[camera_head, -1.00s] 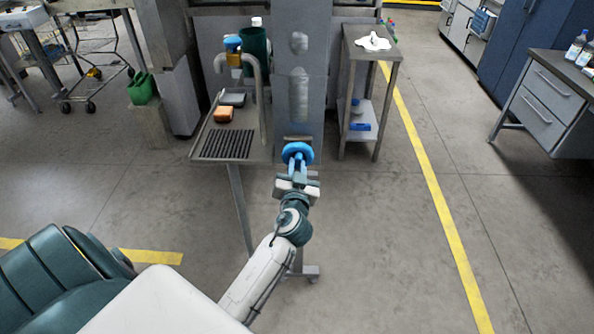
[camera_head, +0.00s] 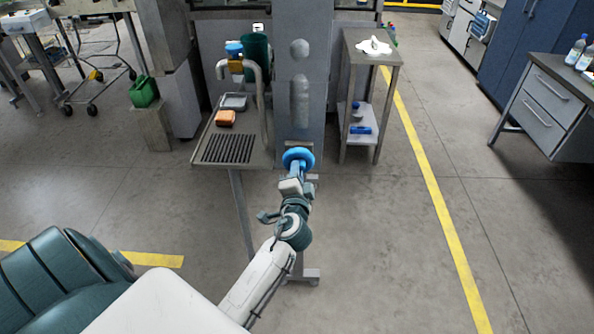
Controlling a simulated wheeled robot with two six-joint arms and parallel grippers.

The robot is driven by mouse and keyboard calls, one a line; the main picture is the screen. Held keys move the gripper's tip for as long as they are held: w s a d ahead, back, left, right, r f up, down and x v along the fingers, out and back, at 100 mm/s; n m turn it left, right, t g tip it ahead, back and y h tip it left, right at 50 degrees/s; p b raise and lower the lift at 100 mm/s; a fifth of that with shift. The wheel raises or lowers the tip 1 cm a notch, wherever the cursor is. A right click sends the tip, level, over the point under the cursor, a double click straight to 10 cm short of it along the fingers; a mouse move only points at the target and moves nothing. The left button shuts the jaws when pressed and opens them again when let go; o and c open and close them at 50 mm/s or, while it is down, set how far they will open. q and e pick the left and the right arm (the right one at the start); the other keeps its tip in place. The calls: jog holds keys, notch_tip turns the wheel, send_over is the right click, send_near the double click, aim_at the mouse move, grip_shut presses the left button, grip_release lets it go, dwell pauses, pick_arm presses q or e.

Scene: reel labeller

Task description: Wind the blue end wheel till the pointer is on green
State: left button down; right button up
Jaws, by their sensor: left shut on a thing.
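The blue end wheel (camera_head: 298,158) sits on the front of the grey machine column, in the middle of the head view. My left gripper (camera_head: 297,172) reaches up to it from below and is shut on the wheel's near side. The gripper body is rolled over and hides part of the wheel's lower edge. I cannot make out a pointer or a green mark in this view. My right gripper is not in view.
Left of the wheel is a sink bench (camera_head: 262,158) with a curved pipe, an orange sponge (camera_head: 225,118) and a grey dish. A small steel side table (camera_head: 393,58) stands to the right. The floor in front is clear, with a yellow line (camera_head: 440,215).

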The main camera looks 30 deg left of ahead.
pick_arm(q)
jog(key=shift+m+p, duration=0.5)
jog(key=shift+m, duration=1.4)
jog(key=c, duration=1.4)
grip_release()
jog(key=shift+o, duration=0.2)
jog(key=b+v, duration=0.3)
jog(key=v, duration=0.8)
jog(key=shift+b, duration=0.35)
